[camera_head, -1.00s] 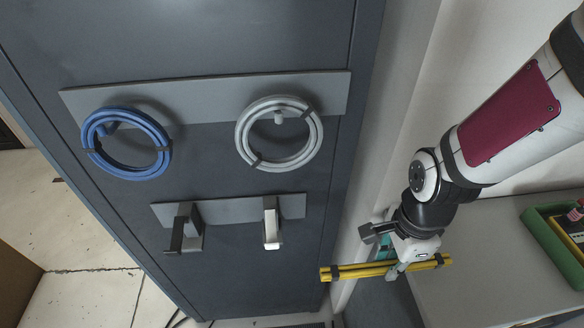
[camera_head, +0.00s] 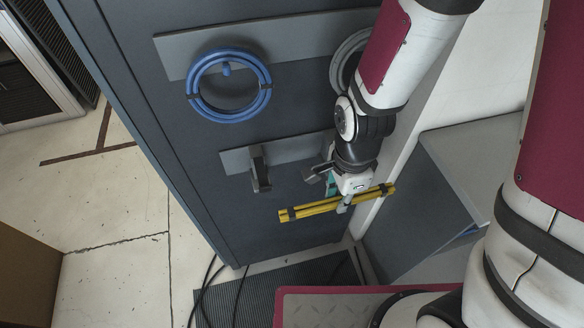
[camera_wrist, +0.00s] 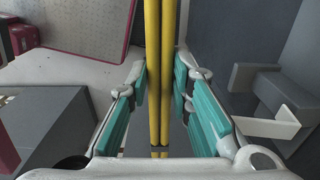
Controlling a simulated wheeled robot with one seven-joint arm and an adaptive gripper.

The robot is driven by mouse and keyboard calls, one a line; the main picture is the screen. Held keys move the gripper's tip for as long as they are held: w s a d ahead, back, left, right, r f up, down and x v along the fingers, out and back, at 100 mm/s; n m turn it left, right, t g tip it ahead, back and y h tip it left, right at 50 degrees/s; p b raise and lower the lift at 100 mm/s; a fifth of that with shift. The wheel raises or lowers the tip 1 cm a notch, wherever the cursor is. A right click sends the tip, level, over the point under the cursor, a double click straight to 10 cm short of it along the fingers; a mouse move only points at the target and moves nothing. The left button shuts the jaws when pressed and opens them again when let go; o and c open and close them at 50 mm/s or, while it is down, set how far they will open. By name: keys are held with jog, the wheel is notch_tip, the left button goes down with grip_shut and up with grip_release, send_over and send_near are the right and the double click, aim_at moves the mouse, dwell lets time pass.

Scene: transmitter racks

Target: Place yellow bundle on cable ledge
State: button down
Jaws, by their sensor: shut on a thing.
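My gripper (camera_head: 344,203) is shut on the yellow bundle (camera_head: 305,210), a long thin set of yellow rods with dark bands near its ends. In the wrist view the bundle (camera_wrist: 153,45) runs upright between the teal finger pads (camera_wrist: 160,80). The head view shows it tilted slightly, in front of the dark cabinet. The cable ledge appears to be the grey plate (camera_head: 290,148) with dark bracket arms low on the cabinet. Its left bracket (camera_head: 260,172) is visible, up and left of the bundle. A bracket (camera_wrist: 265,88) shows right of the gripper in the wrist view.
A blue cable coil (camera_head: 228,112) hangs on the upper grey plate (camera_head: 290,40). A grey coil (camera_head: 346,62) beside it is partly hidden by my arm. A grey bench (camera_head: 470,150) stands to the right. Black cables (camera_head: 207,280) and a ribbed mat (camera_head: 255,290) lie on the floor.

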jog(key=shift+w+a+f+b, duration=0.25)
jog(key=shift+w+a+b, duration=0.05)
jog(key=shift+w+b, duration=0.2)
jog(key=w+a+f+b, duration=0.4)
jog(key=w+a+b, duration=0.4)
jog(key=w, duration=0.2)
jog(key=shift+f, duration=0.15)
jog(key=shift+f, duration=0.2)
jog(key=c, duration=1.4)
grip_release()
jog(key=shift+c, duration=0.2)
jog(key=shift+r, duration=0.15)
notch_tip(320, 180, up, 8)
jog(key=shift+f+p, duration=0.2)
jog(key=shift+p, duration=0.15)
